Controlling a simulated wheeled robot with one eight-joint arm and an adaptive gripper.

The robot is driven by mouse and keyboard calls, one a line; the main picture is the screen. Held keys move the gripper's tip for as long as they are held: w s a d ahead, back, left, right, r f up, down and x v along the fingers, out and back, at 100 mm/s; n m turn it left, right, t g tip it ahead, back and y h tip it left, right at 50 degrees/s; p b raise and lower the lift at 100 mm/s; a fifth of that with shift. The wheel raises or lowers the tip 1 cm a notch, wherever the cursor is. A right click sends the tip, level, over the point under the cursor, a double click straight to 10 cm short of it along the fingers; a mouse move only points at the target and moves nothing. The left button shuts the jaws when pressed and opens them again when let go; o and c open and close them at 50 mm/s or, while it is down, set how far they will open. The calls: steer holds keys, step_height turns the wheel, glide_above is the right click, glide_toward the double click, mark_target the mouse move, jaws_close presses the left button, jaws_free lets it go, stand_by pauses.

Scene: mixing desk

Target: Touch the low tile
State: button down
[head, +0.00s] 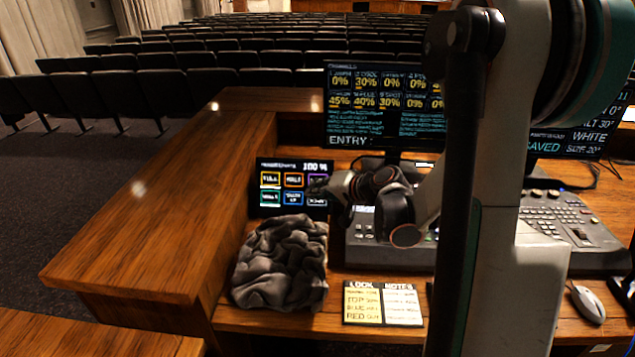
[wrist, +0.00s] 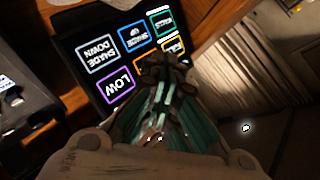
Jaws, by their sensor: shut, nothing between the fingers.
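A dark touch panel (head: 265,208) with two rows of coloured tiles stands upright at the back of the desk; it also shows upside down in the wrist view (wrist: 104,104). The purple-framed LOW tile (wrist: 115,85) is in clear sight there. In the head view the LOW tile (head: 316,178) is at the right end of the top row, partly covered by my gripper. My gripper (head: 320,188) is shut and empty, in front of the panel's right side. In the wrist view my gripper's fingertips (wrist: 165,68) cover part of the orange tile beside LOW. Contact with the panel cannot be told.
A crumpled grey cloth (head: 281,263) lies in front of the panel. A look-notes card (head: 383,303) lies to its right. A lighting console (head: 575,232) and a monitor (head: 375,105) stand further right. A raised wooden ledge (head: 160,215) bounds the left.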

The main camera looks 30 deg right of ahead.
steer(key=b, duration=0.2)
glide_toward(307, 185)
steer(key=shift+a+x, duration=0.2)
steer(key=shift+x, duration=0.75)
steer(key=shift+a+x, duration=0.2)
steer(key=shift+x, duration=0.8)
steer(key=shift+w+d+f+b, duration=0.15)
steer(key=shift+w+d+b, duration=0.05)
steer(key=shift+b, duration=0.2)
steer(key=shift+w+d+f, duration=0.1)
steer(key=shift+w+d, duration=0.05)
steer(key=shift+w, duration=0.05)
stand_by(0.4)
steer(key=shift+s, duration=0.1)
steer(key=shift+s+a+r, duration=0.3)
steer(key=shift+s+a, duration=0.1)
steer(key=shift+s, duration=0.05)
steer(key=shift+r, duration=0.1)
stand_by(0.4)
steer(key=s+a+r, duration=0.1)
steer(key=s+a+r+p, duration=0.1)
steer(key=s, duration=0.1)
steer(key=shift+s+a+r, duration=0.1)
steer(key=shift+s+a, duration=0.1)
steer(key=shift+s, duration=0.1)
